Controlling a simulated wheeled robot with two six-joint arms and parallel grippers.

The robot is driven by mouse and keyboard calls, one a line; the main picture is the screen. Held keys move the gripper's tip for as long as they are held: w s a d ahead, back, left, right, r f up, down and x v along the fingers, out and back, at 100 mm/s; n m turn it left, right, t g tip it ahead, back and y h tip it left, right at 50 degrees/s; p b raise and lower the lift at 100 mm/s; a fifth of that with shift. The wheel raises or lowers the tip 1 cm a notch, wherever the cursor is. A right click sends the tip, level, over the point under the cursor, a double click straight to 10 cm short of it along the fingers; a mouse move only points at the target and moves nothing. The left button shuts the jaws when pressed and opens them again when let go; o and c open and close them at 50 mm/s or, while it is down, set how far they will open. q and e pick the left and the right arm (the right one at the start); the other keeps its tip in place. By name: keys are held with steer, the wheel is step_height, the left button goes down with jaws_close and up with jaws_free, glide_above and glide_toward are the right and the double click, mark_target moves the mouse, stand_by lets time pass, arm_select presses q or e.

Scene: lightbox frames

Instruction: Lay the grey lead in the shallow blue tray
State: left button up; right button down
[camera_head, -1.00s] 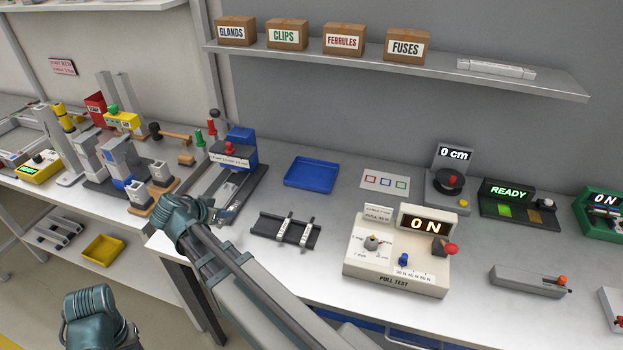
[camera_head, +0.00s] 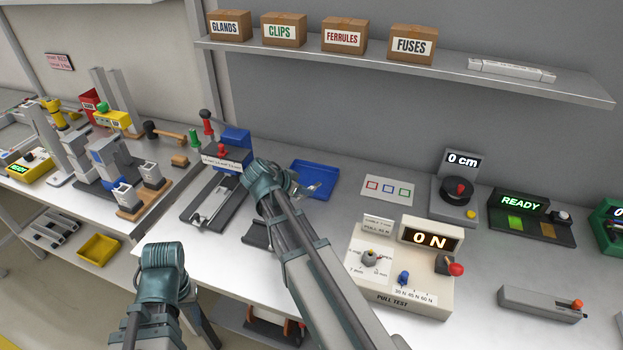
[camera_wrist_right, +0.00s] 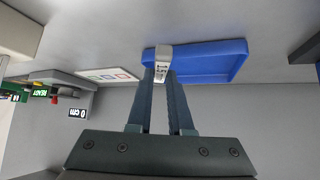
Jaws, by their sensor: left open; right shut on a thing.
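The shallow blue tray (camera_head: 322,172) lies flat on the bench, and its bare floor shows in the right wrist view (camera_wrist_right: 215,65). My right gripper (camera_head: 312,188) reaches over the tray's near side, its arm covering part of the view. In the right wrist view its fingers (camera_wrist_right: 163,78) are shut on the grey lead (camera_wrist_right: 163,62), of which only a short pale block with small dark marks shows. This block overlaps the tray's edge in that view; I cannot tell its height above it. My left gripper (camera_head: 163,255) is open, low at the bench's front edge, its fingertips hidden.
The pull tester (camera_head: 395,265) reading 0 N stands right of my right arm. A press with a blue head (camera_head: 236,140) is left of the tray. A card with coloured squares (camera_head: 388,190) lies right of it. A black rack (camera_head: 257,233) is partly hidden behind my arm.

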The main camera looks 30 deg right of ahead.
glide_above(312, 180)
steer(key=s+a, duration=0.1)
steer(key=a, duration=0.2)
steer(key=shift+d+f+b, duration=0.15)
steer(key=shift+f+b, duration=0.25)
steer(key=shift+f, duration=0.15)
step_height(312, 180, down, 4)
steer(key=b, duration=0.3)
steer(key=shift+w+d+r, duration=0.1)
steer(key=shift+r, duration=0.15)
steer(key=shift+f+b, duration=0.1)
steer(key=shift+b, duration=0.25)
steer(key=shift+f, duration=0.15)
steer(key=c, duration=0.8)
jaws_free()
steer(key=shift+c, duration=0.2)
